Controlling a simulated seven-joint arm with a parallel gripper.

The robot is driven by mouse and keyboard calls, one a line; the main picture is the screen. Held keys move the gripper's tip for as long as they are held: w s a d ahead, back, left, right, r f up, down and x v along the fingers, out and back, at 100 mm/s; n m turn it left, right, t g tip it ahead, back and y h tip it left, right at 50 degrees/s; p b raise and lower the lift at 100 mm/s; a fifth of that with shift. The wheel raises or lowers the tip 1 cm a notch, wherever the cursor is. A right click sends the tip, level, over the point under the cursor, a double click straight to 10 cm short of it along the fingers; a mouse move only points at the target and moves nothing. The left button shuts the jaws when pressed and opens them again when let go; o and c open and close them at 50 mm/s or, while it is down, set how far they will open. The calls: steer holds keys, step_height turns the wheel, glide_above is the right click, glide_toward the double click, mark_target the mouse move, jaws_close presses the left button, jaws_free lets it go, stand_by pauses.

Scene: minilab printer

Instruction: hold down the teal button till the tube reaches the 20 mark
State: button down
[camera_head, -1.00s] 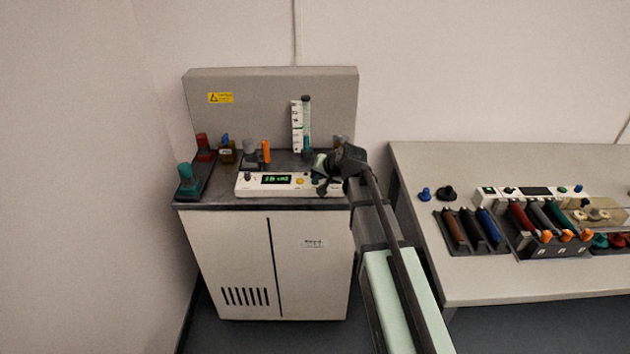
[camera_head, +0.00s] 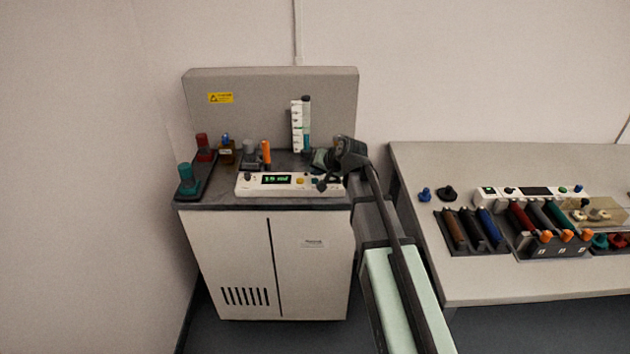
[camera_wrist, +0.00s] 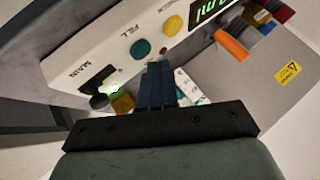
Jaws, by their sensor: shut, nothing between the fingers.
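The teal button (camera_wrist: 140,48), marked FILL, shows uncovered on the white control panel (camera_head: 262,190). My gripper (camera_wrist: 157,68) is shut and empty, its fingertips beside the teal button in the wrist view. I see no contact, but the gap in depth is unclear. In the head view my gripper is over the panel's right end and hides the button there. The clear tube (camera_head: 306,125) stands upright behind the panel with teal liquid low in it, beside a white scale (camera_head: 296,126). The scale's numbers are too small to read against the liquid level.
A yellow button (camera_wrist: 172,25) sits beside the teal one, and a MAIN switch (camera_wrist: 97,84) on its other side. The green display (camera_head: 277,180) is lit. An orange-capped item (camera_head: 266,152) and bottles stand behind the panel. A teal-knobbed item (camera_head: 186,179) is at left.

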mark_target(317, 181)
steer(key=shift+r, duration=2.5)
